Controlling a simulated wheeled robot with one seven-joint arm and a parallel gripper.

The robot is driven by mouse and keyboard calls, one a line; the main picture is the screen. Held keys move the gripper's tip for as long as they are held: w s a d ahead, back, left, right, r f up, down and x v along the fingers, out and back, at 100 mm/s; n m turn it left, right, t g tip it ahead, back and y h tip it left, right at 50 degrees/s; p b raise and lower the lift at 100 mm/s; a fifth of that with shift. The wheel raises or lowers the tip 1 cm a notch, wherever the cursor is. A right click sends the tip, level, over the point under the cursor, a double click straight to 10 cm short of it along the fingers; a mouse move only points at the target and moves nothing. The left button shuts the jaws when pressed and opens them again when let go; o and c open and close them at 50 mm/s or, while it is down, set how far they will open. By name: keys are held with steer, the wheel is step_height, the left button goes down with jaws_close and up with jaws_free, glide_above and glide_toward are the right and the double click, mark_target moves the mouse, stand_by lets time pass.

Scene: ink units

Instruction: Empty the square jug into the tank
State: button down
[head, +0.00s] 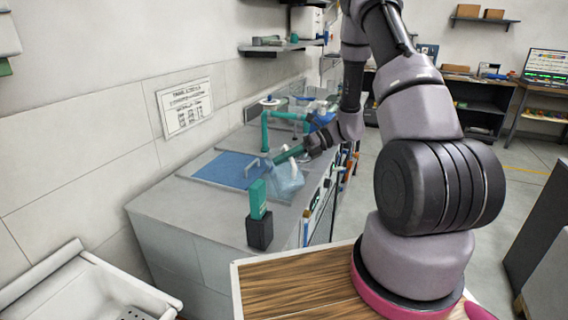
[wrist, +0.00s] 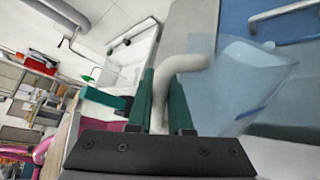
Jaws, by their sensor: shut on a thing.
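The square jug (head: 287,181) is clear and bluish, with a pale handle. My gripper (head: 284,157) is shut on this handle, its teal fingers on either side of it. In the wrist view the jug (wrist: 248,82) is to the right of the fingers and the bent handle (wrist: 184,66) runs between them. A little blue shows low in the jug; how much liquid it holds is unclear. A blue rectangle in the counter, apparently the tank (head: 222,168), lies left of the jug, with a rail (head: 252,167) at its near right side. I cannot tell the jug's exact tilt.
A teal block on a dark base (head: 259,229) stands at the counter's near corner. A teal pipe frame (head: 266,132) with a round top stands behind the tank. A white sink (head: 90,290) is at lower left. The counter (head: 180,206) is clear left of the block.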

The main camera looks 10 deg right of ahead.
mark_target(270, 161)
steer(key=shift+w+a+f+m+g, duration=0.1)
steer(key=shift+w+m+g, duration=0.25)
steer(key=shift+w+m, duration=0.1)
steer(key=shift+w+a+f+m+g, duration=0.1)
steer(key=shift+w+m+g, duration=0.25)
steer(key=shift+w, duration=0.05)
steer(key=shift+w+a+f+m+g+h, duration=0.15)
steer(key=shift+w+f+m+g, duration=0.3)
steer(key=shift+w, duration=0.2)
steer(key=shift+w+a+f+m+g+h, duration=0.2)
steer(key=shift+w+f+m+g, duration=0.15)
steer(key=shift+w+m, duration=0.3)
steer(key=shift+w+a+f+m+g+h, duration=0.15)
steer(key=shift+w+f+m+g, duration=0.2)
steer(key=shift+w, duration=0.35)
steer(key=shift+w+a+r+m+g, duration=0.15)
steer(key=shift+w+r+m+g, duration=0.15)
steer(key=shift+w+m, duration=0.3)
steer(key=shift+w+a+r+m+g, duration=0.1)
steer(key=shift+w+r+m+g, duration=0.2)
steer(key=shift+w, duration=0.45)
steer(key=shift+d, duration=0.1)
